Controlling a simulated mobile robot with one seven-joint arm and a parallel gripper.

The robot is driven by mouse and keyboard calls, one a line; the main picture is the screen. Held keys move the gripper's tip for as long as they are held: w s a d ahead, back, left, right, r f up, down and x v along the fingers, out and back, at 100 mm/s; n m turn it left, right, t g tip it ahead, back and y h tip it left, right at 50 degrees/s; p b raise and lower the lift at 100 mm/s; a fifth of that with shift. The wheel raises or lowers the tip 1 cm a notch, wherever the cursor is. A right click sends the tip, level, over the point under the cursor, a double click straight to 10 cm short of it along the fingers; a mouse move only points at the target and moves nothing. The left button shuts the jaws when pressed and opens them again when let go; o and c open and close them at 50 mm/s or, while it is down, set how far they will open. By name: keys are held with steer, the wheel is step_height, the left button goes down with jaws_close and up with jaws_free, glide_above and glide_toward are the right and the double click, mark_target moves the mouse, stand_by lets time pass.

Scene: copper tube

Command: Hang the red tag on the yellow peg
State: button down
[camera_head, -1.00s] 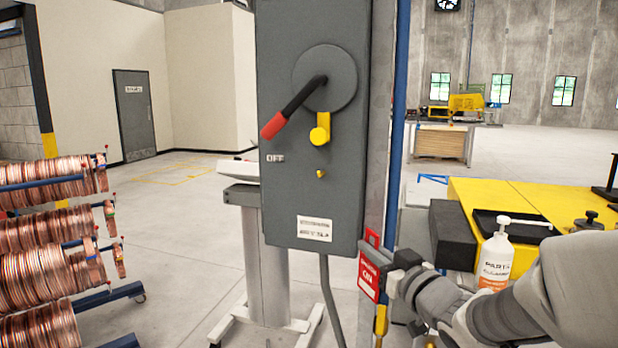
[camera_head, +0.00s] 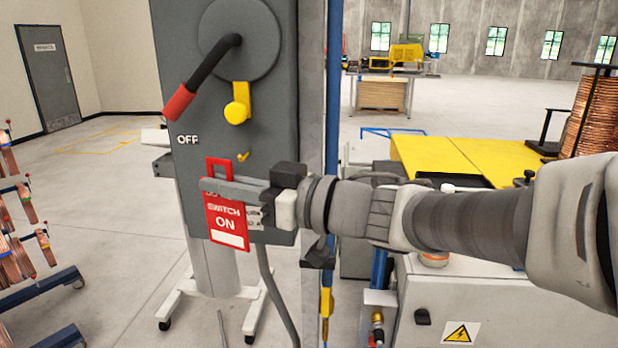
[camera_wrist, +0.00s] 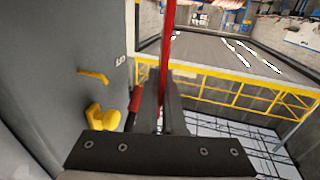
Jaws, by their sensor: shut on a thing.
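The red tag (camera_head: 222,215) reads "SWITCH ON" and has a slotted loop at its top. My gripper (camera_head: 232,190) is shut on it across its upper part, below the loop, and holds it upright in front of the grey switch box. The small yellow peg (camera_head: 243,157) sticks out of the box just above and right of the loop in the head view. In the wrist view the tag (camera_wrist: 167,45) shows edge-on between my fingers (camera_wrist: 161,108), and the peg (camera_wrist: 93,76) stands apart to its left. The loop is not around the peg.
The grey switch box (camera_head: 172,75) carries a red-ended lever (camera_head: 180,102) and a larger yellow latch (camera_head: 238,105) above the peg. A blue pole (camera_head: 334,90) stands right of it.

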mark_target(247, 169)
steer(key=shift+w+d+f+b, duration=0.1)
steer(key=shift+w+f+b, duration=0.1)
steer(key=shift+w, duration=1.05)
steer(key=shift+w+d+f+b, duration=0.1)
steer(key=shift+w+b, duration=0.15)
steer(key=shift+w, duration=1.05)
steer(key=shift+w+d+f+b, duration=0.1)
steer(key=shift+w+b, duration=0.1)
steer(key=shift+w, duration=1.05)
steer(key=shift+w+f+p, duration=0.3)
steer(key=shift+w+f, duration=0.1)
steer(key=shift+w, duration=0.2)
steer(key=c, duration=0.9)
jaws_free()
steer(key=shift+s+d, duration=0.1)
steer(key=shift+c, duration=0.2)
steer(key=shift+r, duration=0.1)
steer(key=shift+d, duration=0.15)
